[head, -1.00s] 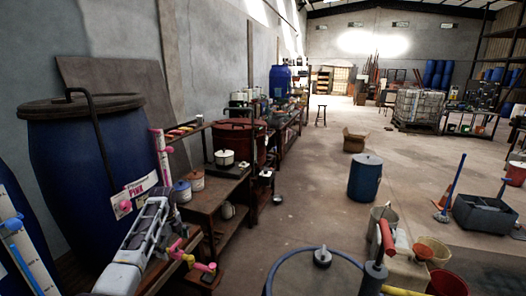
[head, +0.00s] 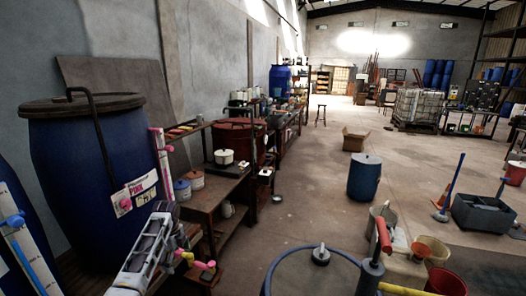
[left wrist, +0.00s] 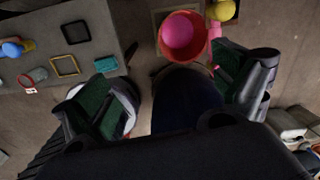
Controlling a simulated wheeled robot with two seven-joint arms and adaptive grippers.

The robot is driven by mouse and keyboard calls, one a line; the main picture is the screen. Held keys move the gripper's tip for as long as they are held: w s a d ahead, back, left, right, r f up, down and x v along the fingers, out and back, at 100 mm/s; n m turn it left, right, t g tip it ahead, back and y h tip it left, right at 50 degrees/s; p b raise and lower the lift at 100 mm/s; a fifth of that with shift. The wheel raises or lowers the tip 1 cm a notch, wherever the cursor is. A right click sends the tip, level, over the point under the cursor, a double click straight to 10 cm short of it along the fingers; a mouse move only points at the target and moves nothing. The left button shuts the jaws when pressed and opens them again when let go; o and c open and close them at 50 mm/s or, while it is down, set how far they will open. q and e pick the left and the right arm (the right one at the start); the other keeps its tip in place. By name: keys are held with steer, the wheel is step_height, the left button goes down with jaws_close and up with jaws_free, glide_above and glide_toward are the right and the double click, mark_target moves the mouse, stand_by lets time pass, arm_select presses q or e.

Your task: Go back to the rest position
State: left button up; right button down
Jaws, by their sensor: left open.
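My left arm comes in at the bottom left of the head view. Its gripper (head: 160,224) is in front of the blue vat (head: 85,165), low and to the right of the vat's labelled sign (head: 135,194). In the left wrist view the two dark green-padded fingers of the left gripper (left wrist: 165,95) stand wide apart with nothing gripped. A red bowl (left wrist: 181,37) with pink content shows beyond and between them. My right gripper is in neither view.
A wooden bench (head: 212,192) with pots runs along the left wall. A blue drum (head: 364,178) stands on the open floor. A drum top (head: 300,278) and a red-handled tool (head: 384,236) are near the front. Mid-floor is largely clear.

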arm_select(q)
steer(key=s+d+f+n+t, duration=0.1)
steer(key=s+d+f+n, duration=0.25)
steer(key=s, duration=0.45)
steer(key=s+d+f+n+t, duration=0.1)
steer(key=s+d+f+n, duration=0.3)
steer(key=s, duration=0.5)
steer(key=s+d+r+n+t, duration=0.1)
steer(key=s+d+r+n, duration=0.3)
steer(key=s, duration=0.6)
steer(key=s+r+n, duration=0.2)
steer(key=s+n, duration=0.5)
steer(key=s, duration=0.4)
step_height(320, 180, down, 33)
steer(key=s+g, duration=0.1)
steer(key=s, duration=0.2)
steer(key=s+a+f, duration=0.2)
steer(key=s+f, duration=0.8)
steer(key=s, duration=0.1)
steer(key=s+a+f+g, duration=0.1)
steer(key=s+a+f, duration=0.1)
steer(key=s+f, duration=0.7)
steer(key=shift+s+f+m, duration=0.35)
steer(key=shift+s, duration=0.5)
